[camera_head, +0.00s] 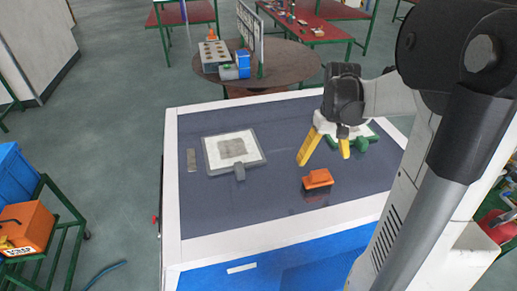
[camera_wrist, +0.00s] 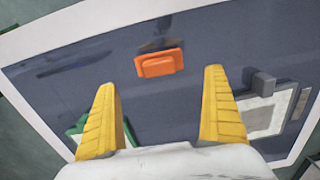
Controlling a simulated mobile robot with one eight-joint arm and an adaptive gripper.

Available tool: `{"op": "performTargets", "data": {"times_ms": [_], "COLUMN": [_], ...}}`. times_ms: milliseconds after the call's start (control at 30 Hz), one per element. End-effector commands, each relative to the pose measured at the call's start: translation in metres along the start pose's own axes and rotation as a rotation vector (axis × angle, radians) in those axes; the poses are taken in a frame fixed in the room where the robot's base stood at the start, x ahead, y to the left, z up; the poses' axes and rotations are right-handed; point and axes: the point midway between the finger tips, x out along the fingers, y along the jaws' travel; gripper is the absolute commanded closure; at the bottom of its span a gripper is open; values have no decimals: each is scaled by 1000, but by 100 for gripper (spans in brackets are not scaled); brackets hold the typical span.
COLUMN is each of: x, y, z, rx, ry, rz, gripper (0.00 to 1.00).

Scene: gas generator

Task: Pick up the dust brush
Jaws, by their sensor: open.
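An orange block with a dark part at its side, apparently the dust brush (camera_head: 318,179), lies on the dark top of the table (camera_head: 262,205), near the front edge. In the wrist view the orange brush (camera_wrist: 159,63) lies beyond and between the fingertips, its dark part on the far side. My gripper (camera_head: 323,160) has two yellow fingers, spread apart, pointing down above the table. In the wrist view my gripper (camera_wrist: 160,80) is empty, with a clear gap between it and the brush.
A small metal plate (camera_head: 191,160) lies at far left. The table surface around the brush is clear.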

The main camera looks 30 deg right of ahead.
Motion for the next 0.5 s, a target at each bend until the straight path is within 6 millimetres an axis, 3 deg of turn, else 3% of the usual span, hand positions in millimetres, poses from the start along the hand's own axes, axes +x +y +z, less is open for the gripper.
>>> {"op": "performTargets", "data": {"times_ms": [300,500], "x": [46,63], "y": [5,4], "z": [0,0], "rx": [4,3], "ry": [-10,-9], "rz": [-3,-3], "gripper": [0,0]}}
